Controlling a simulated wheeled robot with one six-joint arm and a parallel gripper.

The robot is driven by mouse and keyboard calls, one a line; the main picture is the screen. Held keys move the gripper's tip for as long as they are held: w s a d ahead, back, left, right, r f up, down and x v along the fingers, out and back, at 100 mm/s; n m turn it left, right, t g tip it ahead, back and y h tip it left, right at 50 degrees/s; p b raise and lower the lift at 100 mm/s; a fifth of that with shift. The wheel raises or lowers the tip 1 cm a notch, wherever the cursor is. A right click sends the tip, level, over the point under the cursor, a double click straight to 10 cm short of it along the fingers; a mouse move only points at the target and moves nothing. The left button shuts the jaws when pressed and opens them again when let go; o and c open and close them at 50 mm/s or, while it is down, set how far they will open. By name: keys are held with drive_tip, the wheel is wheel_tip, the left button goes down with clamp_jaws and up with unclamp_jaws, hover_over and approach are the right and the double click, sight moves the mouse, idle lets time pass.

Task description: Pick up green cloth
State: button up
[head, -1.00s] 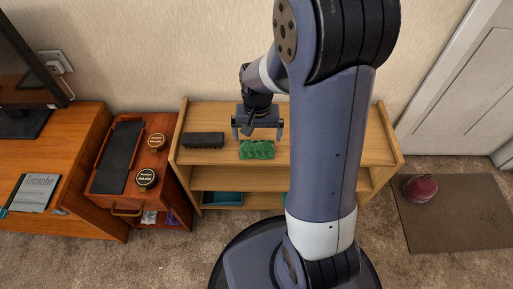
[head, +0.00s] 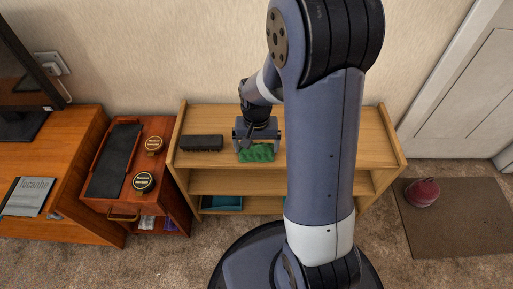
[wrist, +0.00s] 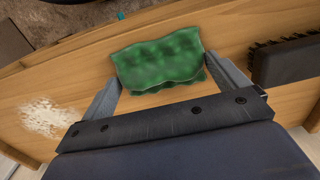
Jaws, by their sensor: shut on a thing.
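The green cloth (head: 256,153) is a crumpled, wavy-surfaced piece on the top of the wooden shelf unit (head: 330,150). In the wrist view the cloth (wrist: 160,62) lies between the two fingers, with a finger against each side. My gripper (head: 257,150) is down at the cloth from above and shut on it; it also shows in the wrist view (wrist: 162,77). The cloth looks to be on or very near the shelf top; I cannot tell whether it is clear of the wood.
A dark brush (head: 201,143) lies left of the cloth and shows close to the right finger in the wrist view (wrist: 288,60). A whitish patch (wrist: 45,117) marks the wood in the wrist view.

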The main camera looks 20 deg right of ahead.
sight(256, 144)
drive_tip(key=shift+r, duration=0.1)
wheel_tip(256, 144, up, 10)
drive_tip(key=p, duration=0.4)
drive_tip(key=shift+c, duration=1.4)
